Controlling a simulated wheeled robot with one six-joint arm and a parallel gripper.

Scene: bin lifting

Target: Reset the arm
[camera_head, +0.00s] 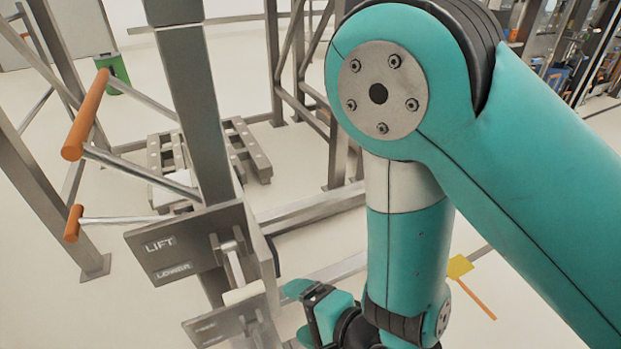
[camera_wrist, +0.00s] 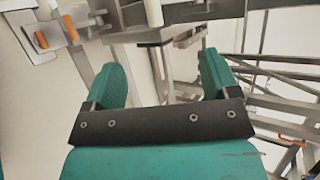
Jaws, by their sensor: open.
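My teal arm fills the right half of the head view, bent with its forearm hanging down. My gripper (camera_head: 297,312) is low in the head view, just right of the lever panel, and partly cut off by the bottom edge. In the wrist view my gripper (camera_wrist: 162,85) shows two teal fingers spread wide apart. Nothing is between them but the background frame. The gripper is open and empty. I cannot tell whether it touches the panel.
A grey panel marked LIFT and LOWER (camera_head: 172,258) with a white-handled lever (camera_head: 240,292) stands left of my gripper. Bars with orange grips (camera_head: 88,112) stick out at the upper left. Steel frame posts stand around. A yellow piece (camera_head: 459,266) lies right of my forearm.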

